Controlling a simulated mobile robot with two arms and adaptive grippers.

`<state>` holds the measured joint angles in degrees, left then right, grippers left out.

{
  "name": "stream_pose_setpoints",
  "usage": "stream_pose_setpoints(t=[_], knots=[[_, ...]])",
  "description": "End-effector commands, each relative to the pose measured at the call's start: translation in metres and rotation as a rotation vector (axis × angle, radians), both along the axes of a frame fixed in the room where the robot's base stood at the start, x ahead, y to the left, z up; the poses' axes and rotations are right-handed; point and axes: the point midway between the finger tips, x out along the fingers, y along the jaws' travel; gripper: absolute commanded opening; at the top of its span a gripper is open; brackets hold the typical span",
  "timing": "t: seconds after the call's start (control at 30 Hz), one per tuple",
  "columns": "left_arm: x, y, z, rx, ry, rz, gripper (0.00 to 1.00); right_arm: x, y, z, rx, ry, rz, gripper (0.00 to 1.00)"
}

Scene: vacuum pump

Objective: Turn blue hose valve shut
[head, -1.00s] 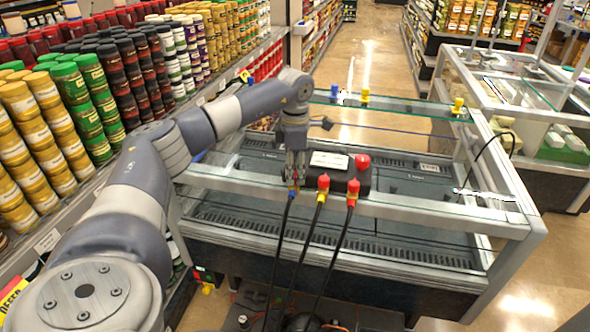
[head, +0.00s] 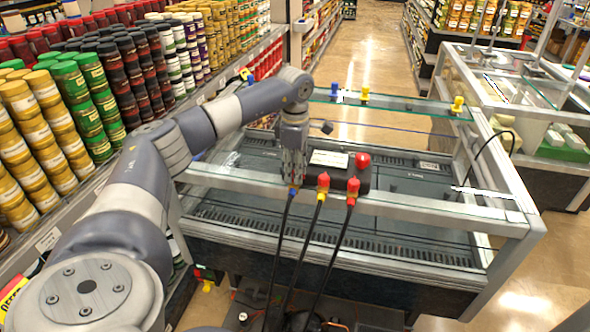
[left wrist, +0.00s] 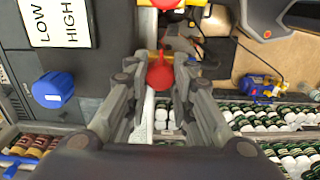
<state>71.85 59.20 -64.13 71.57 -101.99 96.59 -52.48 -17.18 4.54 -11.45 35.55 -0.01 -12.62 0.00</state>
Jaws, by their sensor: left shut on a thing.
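The blue hose valve (head: 292,191) is the leftmost of three hose fittings on the front rail of the metal case. A black hose hangs down from it. My left gripper (head: 293,180) points down at it from above, and its fingers hide most of the valve. In the left wrist view my left gripper (left wrist: 160,62) is shut on a red round handle (left wrist: 160,76), which shows between the fingers. How far the valve is turned cannot be told. My right gripper is not in view.
Yellow (head: 322,181) and red (head: 353,187) hose fittings stand close to the right. Behind them is a dark gauge box (head: 385,178) with a white label and red knob (head: 362,160). A blue knob (left wrist: 52,90) shows in the left wrist view. Stacked jars (head: 85,95) fill the left shelf.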

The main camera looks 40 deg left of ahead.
Motion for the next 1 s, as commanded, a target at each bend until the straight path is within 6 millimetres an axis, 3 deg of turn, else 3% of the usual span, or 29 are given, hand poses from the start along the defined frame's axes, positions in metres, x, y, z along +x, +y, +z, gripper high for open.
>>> stream_pose_setpoints(t=[0.07, 0.1, 0.2, 0.63, 1.0], knots=[[0.001, 0.0, 0.001, 0.0, -0.004, 0.0, 0.0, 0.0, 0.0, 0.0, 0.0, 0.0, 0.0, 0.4], [0.001, 0.0, 0.001, 0.0, -0.004, 0.0, 0.24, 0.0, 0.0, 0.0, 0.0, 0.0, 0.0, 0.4], [0.001, 0.0, 0.001, 0.0, -0.004, 0.0, 0.43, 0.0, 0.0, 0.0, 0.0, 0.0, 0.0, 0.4], [0.001, 0.0, 0.009, 0.0, -0.004, 0.001, 0.43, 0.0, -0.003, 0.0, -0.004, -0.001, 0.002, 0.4], [0.002, 0.0, 0.083, -0.001, -0.007, 0.001, 0.43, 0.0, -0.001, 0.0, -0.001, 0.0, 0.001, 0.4]])
